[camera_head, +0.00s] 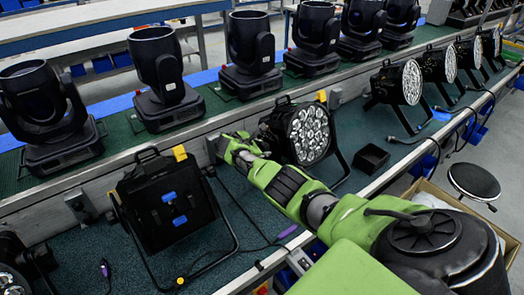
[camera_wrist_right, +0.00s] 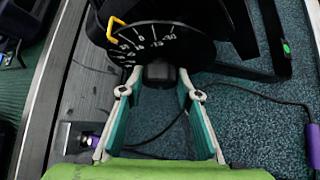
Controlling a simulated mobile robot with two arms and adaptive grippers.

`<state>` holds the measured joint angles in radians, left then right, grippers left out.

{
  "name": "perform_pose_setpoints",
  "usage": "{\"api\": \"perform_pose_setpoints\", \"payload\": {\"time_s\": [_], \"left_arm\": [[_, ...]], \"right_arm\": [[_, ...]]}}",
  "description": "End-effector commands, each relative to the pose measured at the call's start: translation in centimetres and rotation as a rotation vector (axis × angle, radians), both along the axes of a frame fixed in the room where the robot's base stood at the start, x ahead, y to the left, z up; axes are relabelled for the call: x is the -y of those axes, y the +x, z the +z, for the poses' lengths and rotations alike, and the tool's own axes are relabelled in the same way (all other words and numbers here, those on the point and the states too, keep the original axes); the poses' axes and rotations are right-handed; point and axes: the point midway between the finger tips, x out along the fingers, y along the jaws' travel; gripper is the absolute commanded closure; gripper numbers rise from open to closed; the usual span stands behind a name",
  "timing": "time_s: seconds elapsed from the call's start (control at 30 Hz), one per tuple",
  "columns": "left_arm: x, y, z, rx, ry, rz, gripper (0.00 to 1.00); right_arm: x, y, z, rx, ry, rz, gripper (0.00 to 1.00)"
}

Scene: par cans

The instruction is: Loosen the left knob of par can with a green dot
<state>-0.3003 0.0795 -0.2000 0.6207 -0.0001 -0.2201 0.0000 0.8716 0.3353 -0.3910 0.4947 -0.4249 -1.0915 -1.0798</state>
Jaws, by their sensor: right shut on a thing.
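A black par can (camera_head: 308,133) with a round lit lens face stands on the green belt in the head view. My right arm reaches up to its left side, and my right gripper (camera_head: 230,147) is beside it. In the wrist view the dark knob (camera_wrist_right: 160,73) sits below a round dial (camera_wrist_right: 150,40) with angle marks. My right gripper (camera_wrist_right: 161,84) has its fingers on both sides of the knob and is shut on it. A small green dot (camera_wrist_right: 286,48) shows on a black part at the right. My left gripper is out of view.
Another par can (camera_head: 168,205) with blue parts stands to the left, its back toward me. Several moving-head lights (camera_head: 160,85) line the far side. Cables with purple connectors (camera_wrist_right: 313,135) cross the belt.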

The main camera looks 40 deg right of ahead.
Motion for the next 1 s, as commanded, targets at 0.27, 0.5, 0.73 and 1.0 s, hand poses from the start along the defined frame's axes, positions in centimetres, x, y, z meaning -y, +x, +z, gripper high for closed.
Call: {"api": "perform_pose_setpoints", "payload": {"time_s": [0.27, 0.5, 0.73, 1.0], "left_arm": [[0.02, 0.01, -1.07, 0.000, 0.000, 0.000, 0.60], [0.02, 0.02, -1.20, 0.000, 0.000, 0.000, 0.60], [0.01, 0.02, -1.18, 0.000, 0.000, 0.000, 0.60], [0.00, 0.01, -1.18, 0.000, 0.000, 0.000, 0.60]], "right_arm": [[0.02, 0.06, -0.08, -0.077, 0.002, 0.000, 0.90], [0.04, 0.04, -0.02, -0.096, 0.003, 0.001, 0.90], [0.05, 0.05, 0.01, -0.096, 0.003, 0.001, 0.90], [0.05, 0.05, 0.02, -0.096, 0.003, 0.001, 0.52]]}}
